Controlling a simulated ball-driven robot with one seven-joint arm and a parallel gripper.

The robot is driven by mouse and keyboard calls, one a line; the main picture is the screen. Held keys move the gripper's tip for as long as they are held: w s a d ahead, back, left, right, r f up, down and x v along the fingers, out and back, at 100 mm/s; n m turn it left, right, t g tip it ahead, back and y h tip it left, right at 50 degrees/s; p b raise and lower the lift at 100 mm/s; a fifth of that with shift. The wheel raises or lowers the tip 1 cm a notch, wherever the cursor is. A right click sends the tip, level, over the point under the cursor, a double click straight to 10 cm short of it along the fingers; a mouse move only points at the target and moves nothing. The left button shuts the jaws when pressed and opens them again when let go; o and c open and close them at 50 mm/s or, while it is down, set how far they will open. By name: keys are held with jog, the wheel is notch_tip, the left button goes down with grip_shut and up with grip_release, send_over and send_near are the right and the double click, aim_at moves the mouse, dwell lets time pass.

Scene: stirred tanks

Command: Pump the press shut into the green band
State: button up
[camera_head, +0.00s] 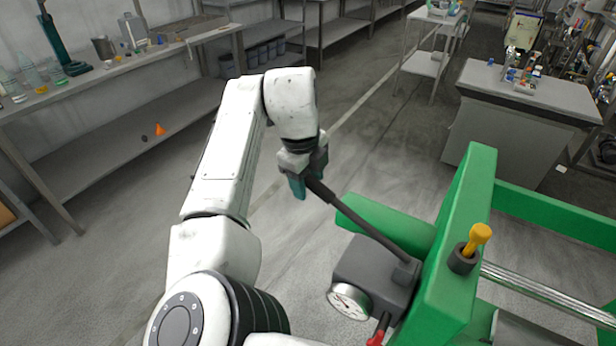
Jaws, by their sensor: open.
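The green press frame (464,240) stands at the lower right. A dark grey pump block (372,265) is on its left side. A round white gauge (348,301) sits on the block's front; its needle and any green band are too small to read. A black pump lever (358,222) slopes up and left from the block to a thicker grip. My gripper (308,185) is open at the lever's upper end, with a teal finger beside the grip. Whether it touches the lever I cannot tell.
A steel rod (550,292) runs right from the frame. A grey cabinet (520,95) stands behind. Shelves (130,120) line the left; the floor between is clear.

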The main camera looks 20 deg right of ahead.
jog(key=shift+f, duration=0.1)
jog(key=shift+c, duration=0.5)
grip_shut()
